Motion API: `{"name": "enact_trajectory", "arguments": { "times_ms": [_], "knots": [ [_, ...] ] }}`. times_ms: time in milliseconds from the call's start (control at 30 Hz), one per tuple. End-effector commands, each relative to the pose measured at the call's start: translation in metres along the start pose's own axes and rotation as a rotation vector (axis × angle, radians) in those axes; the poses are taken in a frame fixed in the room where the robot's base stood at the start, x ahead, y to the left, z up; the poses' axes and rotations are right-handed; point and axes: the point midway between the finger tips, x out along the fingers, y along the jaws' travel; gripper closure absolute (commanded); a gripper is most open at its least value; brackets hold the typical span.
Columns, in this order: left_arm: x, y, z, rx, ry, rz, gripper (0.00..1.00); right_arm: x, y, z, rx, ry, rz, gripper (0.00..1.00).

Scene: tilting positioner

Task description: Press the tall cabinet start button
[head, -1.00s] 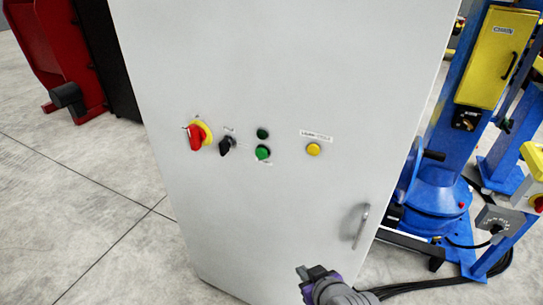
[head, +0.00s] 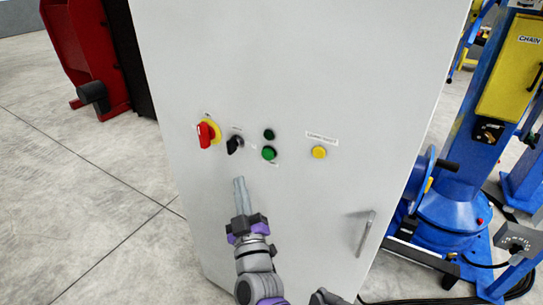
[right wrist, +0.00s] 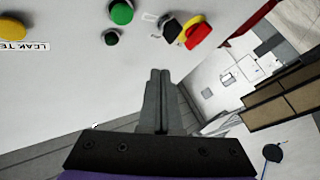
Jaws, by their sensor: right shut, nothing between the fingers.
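The tall pale grey cabinet (head: 300,70) fills the middle of the head view. My left gripper is not in view.
A red-and-yellow rotary switch (head: 206,134) and a black selector (head: 235,144) are left of the green button. A yellow button (head: 319,152) is to its right. A door handle (head: 365,233) is lower right. Blue machinery (head: 450,210) stands right of the cabinet.

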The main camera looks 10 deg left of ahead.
Motion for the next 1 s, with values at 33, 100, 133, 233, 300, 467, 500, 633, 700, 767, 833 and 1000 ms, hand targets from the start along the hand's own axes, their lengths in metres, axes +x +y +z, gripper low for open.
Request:
{"name": "enact_trajectory", "arguments": {
  "times_ms": [33,100,133,233,300,467,500,633,700,767,833,1000],
  "knots": [
    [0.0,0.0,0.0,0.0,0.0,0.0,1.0,0.0,0.0,0.0,0.0,0.0,0.0,1.0],
    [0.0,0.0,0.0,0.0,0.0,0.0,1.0,0.0,0.001,0.0,0.0,-0.001,0.0,1.0],
    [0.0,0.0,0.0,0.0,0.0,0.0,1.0,0.0,0.001,0.0,0.0,-0.001,0.0,1.0],
    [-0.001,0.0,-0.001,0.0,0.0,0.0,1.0,0.001,0.002,0.001,0.0,-0.001,0.0,1.0],
    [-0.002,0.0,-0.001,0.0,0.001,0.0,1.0,0.004,0.004,0.003,0.001,-0.002,0.001,1.0],
    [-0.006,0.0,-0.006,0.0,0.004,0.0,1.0,0.016,0.013,0.011,-0.002,-0.003,0.002,1.0],
    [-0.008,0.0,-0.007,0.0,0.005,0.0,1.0,0.02,0.016,0.014,-0.002,-0.002,0.002,1.0],
    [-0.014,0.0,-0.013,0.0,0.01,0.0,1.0,0.034,0.027,0.023,-0.002,-0.002,0.002,1.0],
    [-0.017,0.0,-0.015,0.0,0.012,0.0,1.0,0.041,0.032,0.028,-0.001,-0.002,0.002,1.0],
    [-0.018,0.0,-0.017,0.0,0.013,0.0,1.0,0.046,0.035,0.032,-0.001,-0.002,0.001,1.0],
    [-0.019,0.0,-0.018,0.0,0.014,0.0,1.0,0.051,0.038,0.037,-0.001,-0.002,0.001,1.0],
    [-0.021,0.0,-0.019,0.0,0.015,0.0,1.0,0.059,0.044,0.043,0.0,-0.001,0.0,1.0]
  ]
}}
